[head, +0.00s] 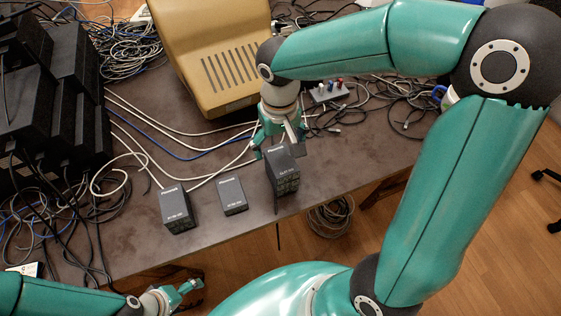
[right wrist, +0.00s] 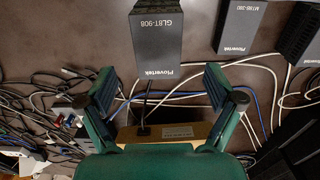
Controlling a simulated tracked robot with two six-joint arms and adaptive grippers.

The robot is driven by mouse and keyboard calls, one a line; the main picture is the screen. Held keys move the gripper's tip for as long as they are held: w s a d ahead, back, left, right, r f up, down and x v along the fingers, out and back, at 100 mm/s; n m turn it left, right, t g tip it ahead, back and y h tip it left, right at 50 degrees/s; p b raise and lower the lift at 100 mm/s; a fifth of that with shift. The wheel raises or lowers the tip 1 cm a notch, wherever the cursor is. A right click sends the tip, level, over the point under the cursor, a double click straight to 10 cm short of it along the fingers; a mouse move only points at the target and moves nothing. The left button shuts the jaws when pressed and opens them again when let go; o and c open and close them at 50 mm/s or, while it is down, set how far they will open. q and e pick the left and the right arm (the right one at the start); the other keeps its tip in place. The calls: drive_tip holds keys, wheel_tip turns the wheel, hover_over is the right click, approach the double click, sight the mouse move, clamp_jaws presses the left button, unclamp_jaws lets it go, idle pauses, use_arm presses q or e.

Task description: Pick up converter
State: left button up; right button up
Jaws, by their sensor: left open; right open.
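Three dark grey Plovertek boxes stand near the table's front edge; I cannot tell from the pictures which kind of device each is. The right box (head: 282,172) reads GL8T-908 in the right wrist view (right wrist: 155,45). The left box (head: 177,208) is taller. My right gripper (head: 278,140) is open, just behind the right box; in the right wrist view its spread fingers (right wrist: 160,88) flank that box's line, with nothing between them. My left gripper (head: 191,287) is open and empty, off the front edge.
A tan vented case (head: 215,50) stands behind my right gripper. Black equipment (head: 50,100) is stacked at left. Loose cables (head: 128,50) cover much of the table. A small grey connector block (head: 328,91) lies to the right. Bare table lies around the boxes.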

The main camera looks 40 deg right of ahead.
sight(281, 159)
drive_tip(key=shift+s+d+f, duration=0.1)
drive_tip(key=shift+s+f, duration=0.05)
drive_tip(key=shift+f, duration=3)
drive_tip(key=c, duration=1.5)
drive_tip(key=shift+o, duration=0.2)
drive_tip(key=shift+r, duration=0.2)
